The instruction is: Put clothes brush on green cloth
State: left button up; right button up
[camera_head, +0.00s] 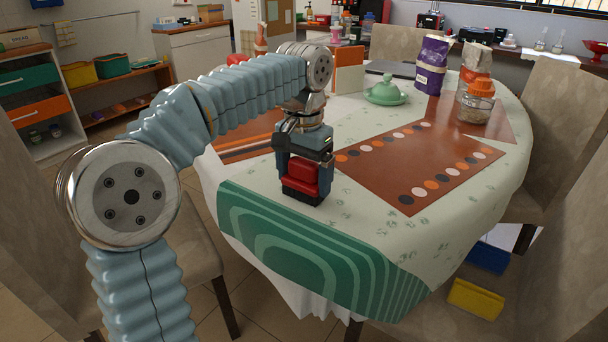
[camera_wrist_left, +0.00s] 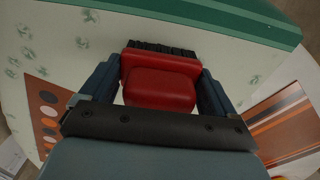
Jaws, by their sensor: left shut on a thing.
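My left gripper (camera_head: 304,172) is shut on the clothes brush (camera_head: 302,182), a red block with dark bristles pointing down. In the left wrist view the red brush (camera_wrist_left: 160,88) sits between the two fingers of the gripper (camera_wrist_left: 160,95), its dark bristles showing along the far side. The green cloth (camera_head: 300,262), with lighter curved stripes, hangs over the table's near edge. Its green band also shows at the top of the left wrist view (camera_wrist_left: 215,18). The brush is over the pale tablecloth, just behind the green cloth. I cannot tell whether the bristles touch the table. My right gripper is out of view.
A brown placemat with dots (camera_head: 420,172) lies right of the gripper. Behind are a green lidded dish (camera_head: 385,93), a purple bag (camera_head: 431,65) and an orange-lidded jar (camera_head: 476,103). Chairs surround the table. The pale tablecloth (camera_head: 365,215) near the brush is clear.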

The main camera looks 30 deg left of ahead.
pick_arm(q)
jog(key=shift+f, duration=0.15)
jog(key=o, duration=0.9)
notch_tip(320, 180, up, 12)
jog(key=p, duration=0.3)
jog(key=shift+s, duration=0.1)
